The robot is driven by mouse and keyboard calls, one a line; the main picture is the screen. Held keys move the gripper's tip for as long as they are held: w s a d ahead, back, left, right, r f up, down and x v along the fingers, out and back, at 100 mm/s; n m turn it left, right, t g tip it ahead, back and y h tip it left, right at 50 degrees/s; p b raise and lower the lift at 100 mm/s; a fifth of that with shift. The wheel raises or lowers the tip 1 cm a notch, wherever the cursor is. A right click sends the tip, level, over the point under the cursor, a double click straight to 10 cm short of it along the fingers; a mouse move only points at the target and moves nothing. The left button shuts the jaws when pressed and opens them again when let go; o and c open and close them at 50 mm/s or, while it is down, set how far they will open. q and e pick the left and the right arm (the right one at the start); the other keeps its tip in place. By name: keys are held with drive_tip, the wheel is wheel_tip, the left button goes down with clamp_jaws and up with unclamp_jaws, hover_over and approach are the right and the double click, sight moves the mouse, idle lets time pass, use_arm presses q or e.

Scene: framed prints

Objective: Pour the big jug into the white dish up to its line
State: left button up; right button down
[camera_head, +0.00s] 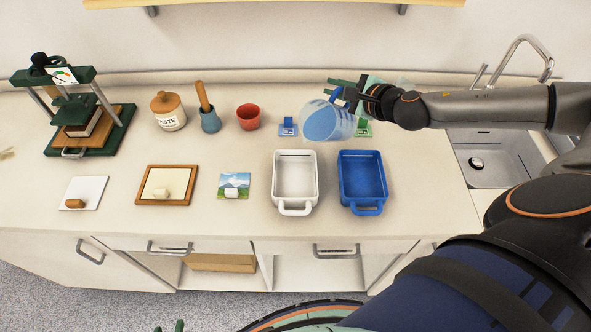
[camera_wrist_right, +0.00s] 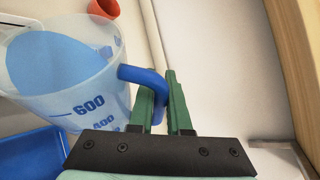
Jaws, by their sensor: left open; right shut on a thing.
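The big jug (camera_head: 327,123) is clear, with blue liquid inside. It is held tilted above the counter, behind the white dish and the blue dish. The right wrist view shows its wall (camera_wrist_right: 75,102) with 600 and 400 marks and its blue handle (camera_wrist_right: 145,76). My right gripper (camera_head: 340,90) is shut on that handle; its green fingers (camera_wrist_right: 167,100) show either side of it. The white dish (camera_head: 295,208) stands at the counter's front and looks empty; I cannot make out its line. My left gripper (camera_head: 168,328) barely shows at the bottom edge, apart and open.
The blue dish (camera_head: 362,207) stands right of the white one. Small blue and green items (camera_head: 288,127) sit near the jug. A red cup (camera_head: 248,117), mortar (camera_head: 210,121), paste jar (camera_head: 168,112) and press (camera_head: 83,120) line the back. The sink (camera_head: 495,165) is at right.

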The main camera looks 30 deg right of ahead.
sight(333, 101)
use_arm(q)
drive_tip(key=shift+f, duration=0.1)
use_arm(e)
drive_tip(key=shift+a+f+n+h, duration=0.25)
drive_tip(key=shift+f+n+h, duration=0.05)
drive_tip(key=shift+h, duration=0.1)
idle(0.4)
use_arm(q)
drive_tip(key=shift+w+a+f+b, duration=0.3)
drive_tip(key=shift+a+f+b, duration=0.1)
drive_tip(key=shift+f+b, duration=0.35)
use_arm(e)
drive_tip(key=shift+s+a+r+n+t+h, duration=0.2)
drive_tip(key=shift+a+n+t+h, duration=0.15)
drive_tip(key=shift+a+n, duration=0.25)
idle(0.8)
use_arm(q)
drive_tip(key=shift+w+a+f+b, duration=0.2)
drive_tip(key=shift+a+f+b, duration=0.05)
drive_tip(key=shift+f+b, duration=0.25)
drive_tip(key=shift+w+a+f+b, duration=0.25)
drive_tip(key=shift+f+b, duration=0.15)
drive_tip(key=shift+b, duration=0.15)
use_arm(e)
drive_tip(key=shift+s+a+f+n+t+h, duration=0.1)
drive_tip(key=shift+s+a+n+t+h, duration=0.15)
drive_tip(key=shift+a+n, duration=0.4)
idle(1.3)
